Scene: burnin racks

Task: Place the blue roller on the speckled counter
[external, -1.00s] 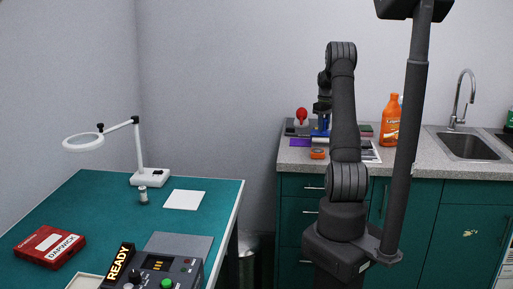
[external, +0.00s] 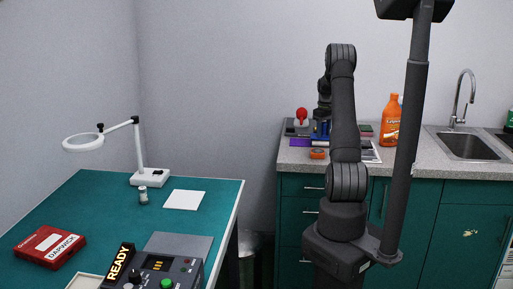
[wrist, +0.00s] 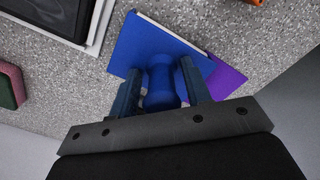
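The blue roller (wrist: 161,84), spool-shaped with a narrower waist, is between my gripper's two fingers in the wrist view. It is over a blue book (wrist: 137,47) on the speckled counter (wrist: 65,80); whether it rests on the book is hard to tell. My gripper (wrist: 160,82) is open around the roller, with a narrow gap showing beside it. In the external view my arm hides most of the gripper, above the speckled counter (external: 293,158) at the back.
A purple item (wrist: 229,80) lies beside the blue book. A framed dark item (wrist: 62,15) and a green-and-pink block (wrist: 10,85) are nearby. An orange bottle (external: 390,122) and a sink (external: 468,146) are to the right. Bare counter shows left of the book.

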